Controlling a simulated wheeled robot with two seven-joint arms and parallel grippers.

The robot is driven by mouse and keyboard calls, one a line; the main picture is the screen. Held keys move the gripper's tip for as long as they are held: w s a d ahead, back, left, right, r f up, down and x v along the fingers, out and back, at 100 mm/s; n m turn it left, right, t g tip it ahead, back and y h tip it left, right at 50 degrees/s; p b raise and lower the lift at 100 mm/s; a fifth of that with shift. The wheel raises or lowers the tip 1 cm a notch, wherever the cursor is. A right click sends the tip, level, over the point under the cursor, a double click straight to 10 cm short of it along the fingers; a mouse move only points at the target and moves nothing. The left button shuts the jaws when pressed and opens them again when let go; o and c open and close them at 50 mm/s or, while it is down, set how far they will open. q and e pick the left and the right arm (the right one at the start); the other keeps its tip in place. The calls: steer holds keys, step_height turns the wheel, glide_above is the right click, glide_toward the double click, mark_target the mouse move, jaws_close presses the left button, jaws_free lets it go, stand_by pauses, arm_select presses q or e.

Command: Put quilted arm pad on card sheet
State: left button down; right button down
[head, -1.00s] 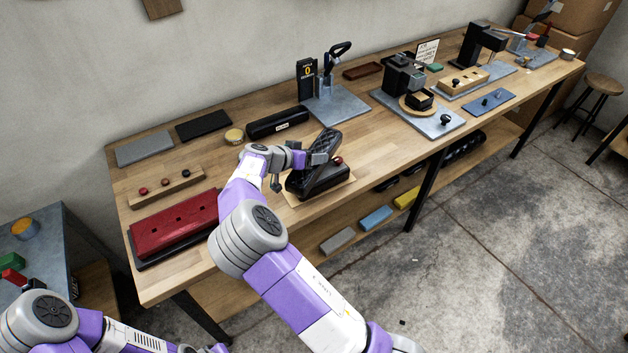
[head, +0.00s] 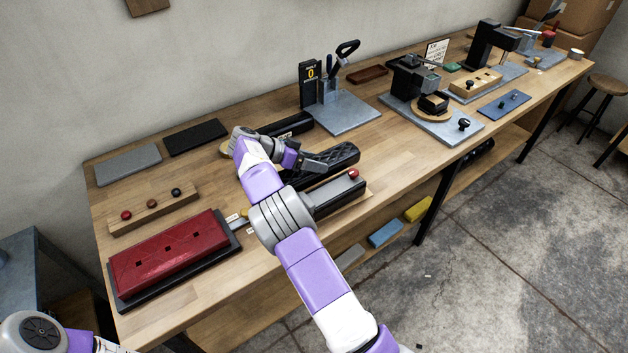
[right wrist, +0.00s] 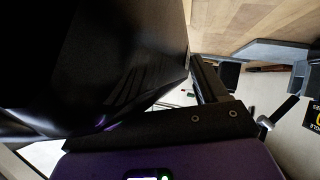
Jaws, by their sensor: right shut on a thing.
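The black quilted arm pad (head: 330,162) is in the middle of the head view, behind a black and grey base with a red knob (head: 338,196). My right gripper (head: 314,164) is shut on the pad; whether the pad touches the tabletop I cannot tell. In the right wrist view a large dark surface, seemingly the pad (right wrist: 120,55), fills the left. A thin tan sheet, probably the card sheet (head: 366,193), shows at the right edge of the base; my arm and the base hide most of it. My left gripper is out of view.
A red pad on a black base (head: 165,253) lies front left, with a wooden knob rack (head: 153,207) behind it. Grey (head: 128,165) and black (head: 195,137) slabs lie at the back. A metal stand (head: 342,112) and a clamp device (head: 410,75) stand to the right.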

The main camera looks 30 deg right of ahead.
step_height(320, 180, down, 6)
steer(key=shift+r+b, duration=0.1)
steer(key=shift+b, duration=0.5)
steer(key=shift+c, duration=1.4)
jaws_free()
steer(key=shift+r, duration=0.1)
steer(key=p+v, duration=0.4)
steer(key=v, duration=0.8)
